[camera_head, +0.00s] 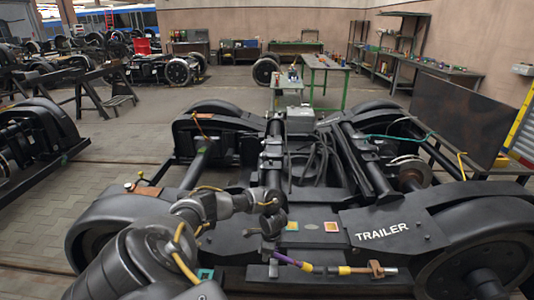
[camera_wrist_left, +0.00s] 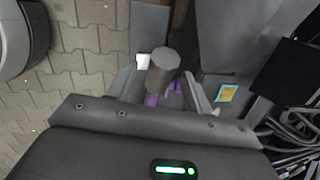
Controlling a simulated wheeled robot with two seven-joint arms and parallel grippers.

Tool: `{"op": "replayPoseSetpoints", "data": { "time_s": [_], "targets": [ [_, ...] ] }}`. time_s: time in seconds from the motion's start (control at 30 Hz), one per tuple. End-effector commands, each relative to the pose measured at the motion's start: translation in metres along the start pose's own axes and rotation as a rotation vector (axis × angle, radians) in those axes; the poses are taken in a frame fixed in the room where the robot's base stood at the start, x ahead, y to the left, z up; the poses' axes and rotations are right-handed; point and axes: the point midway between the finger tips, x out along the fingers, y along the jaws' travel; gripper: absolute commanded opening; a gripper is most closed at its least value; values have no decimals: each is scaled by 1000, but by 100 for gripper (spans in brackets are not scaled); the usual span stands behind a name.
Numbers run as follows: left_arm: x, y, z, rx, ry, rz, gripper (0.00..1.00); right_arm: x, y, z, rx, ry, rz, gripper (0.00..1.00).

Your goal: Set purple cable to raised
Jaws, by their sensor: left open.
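The purple cable (camera_head: 292,262) lies low along the near side of the bogie marked TRAILER. Its right end meets a dark and yellow connector (camera_head: 330,269). My left gripper (camera_head: 268,246) is just above and at the cable's left end. In the left wrist view the gripper (camera_wrist_left: 160,90) has its fingers apart. A grey cylinder-shaped end (camera_wrist_left: 163,68) stands between them, with bits of purple cable (camera_wrist_left: 152,99) showing beneath and beside it. I cannot tell whether a finger touches the cable. My right gripper is not in view.
A brown clamp (camera_head: 376,269) sits right of the connector. The bogie's top carries a yellow square plate (camera_head: 292,226), an orange square plate (camera_head: 331,227) and dark hoses (camera_head: 318,160). A teal block (camera_head: 206,274) is at the lower left. Paved floor (camera_head: 60,215) lies open left of the bogie.

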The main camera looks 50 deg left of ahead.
Motion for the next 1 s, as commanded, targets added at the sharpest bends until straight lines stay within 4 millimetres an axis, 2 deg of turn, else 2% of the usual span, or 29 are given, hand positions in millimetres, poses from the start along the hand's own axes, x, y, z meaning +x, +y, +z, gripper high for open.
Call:
{"op": "replayPoseSetpoints", "data": {
  "time_s": [0.17,0.33,0.4,0.53,0.7,1.0],
  "targets": [
    [-22,-2,0,0,3,-3,50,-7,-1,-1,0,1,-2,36],
    [-57,-2,0,2,3,-4,50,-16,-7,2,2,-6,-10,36],
    [-76,-3,0,3,3,-4,50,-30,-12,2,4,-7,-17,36],
    [-95,-3,0,1,2,-3,50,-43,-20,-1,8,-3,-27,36],
    [-107,-1,0,1,1,-2,50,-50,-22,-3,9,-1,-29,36],
    [-107,-1,0,0,1,-1,50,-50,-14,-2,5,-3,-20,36]
  ]
}}
